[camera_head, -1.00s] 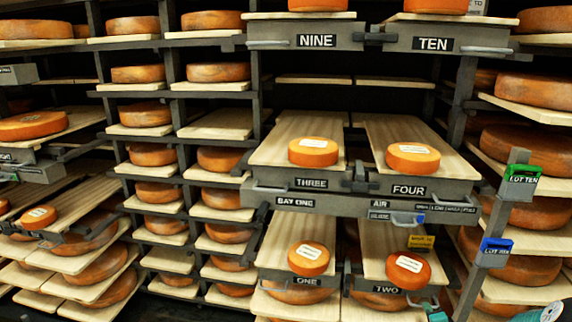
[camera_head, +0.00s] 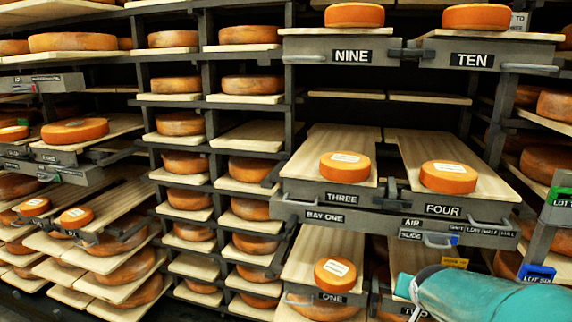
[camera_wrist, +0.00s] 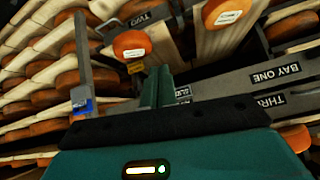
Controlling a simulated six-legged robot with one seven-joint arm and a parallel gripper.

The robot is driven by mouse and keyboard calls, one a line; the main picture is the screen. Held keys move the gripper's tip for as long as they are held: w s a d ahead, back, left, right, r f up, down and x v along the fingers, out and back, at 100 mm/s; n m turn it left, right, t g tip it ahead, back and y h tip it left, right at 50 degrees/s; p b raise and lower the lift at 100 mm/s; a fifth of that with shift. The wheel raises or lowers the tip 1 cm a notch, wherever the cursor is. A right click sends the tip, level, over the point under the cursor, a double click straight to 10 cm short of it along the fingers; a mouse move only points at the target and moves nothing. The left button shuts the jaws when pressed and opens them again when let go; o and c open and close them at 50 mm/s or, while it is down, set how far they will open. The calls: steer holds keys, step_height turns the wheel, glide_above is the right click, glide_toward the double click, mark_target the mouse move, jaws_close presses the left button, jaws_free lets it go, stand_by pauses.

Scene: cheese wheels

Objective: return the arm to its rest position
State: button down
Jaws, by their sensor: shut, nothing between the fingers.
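My gripper (camera_wrist: 157,88) shows in the wrist view as two narrow teal fingers pressed together, with nothing between them. The dark band and teal housing of my wrist fill the bottom of that view. In the head view a teal part of my arm (camera_head: 490,292) reaches in from the lower right. In the wrist view, which is turned over, a labelled cheese wheel (camera_wrist: 132,44) lies by the sign Two, beyond the fingertips. Whether the fingers touch anything is not clear.
Labelled wheels sit on pulled-out boards Three (camera_head: 347,167), Four (camera_head: 448,177) and One (camera_head: 335,274). Grey shelf fronts and handles stick out. A post with a green tag (camera_head: 560,197) and a blue tag (camera_head: 537,273) stands at right. Racks of cheese fill the left.

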steer(key=s+a+r+n+g+y, duration=0.1)
steer(key=s+a+r+n, duration=0.1)
steer(key=s+a, duration=0.5)
steer(key=s+a+r+n+g+y, duration=0.1)
steer(key=s+a, duration=0.6)
steer(key=s, duration=0.7)
step_height(320, 180, up, 3)
steer(key=shift+f+n+g+y, duration=0.15)
steer(key=shift+n+g+y, duration=0.25)
steer(key=shift+n, duration=0.8)
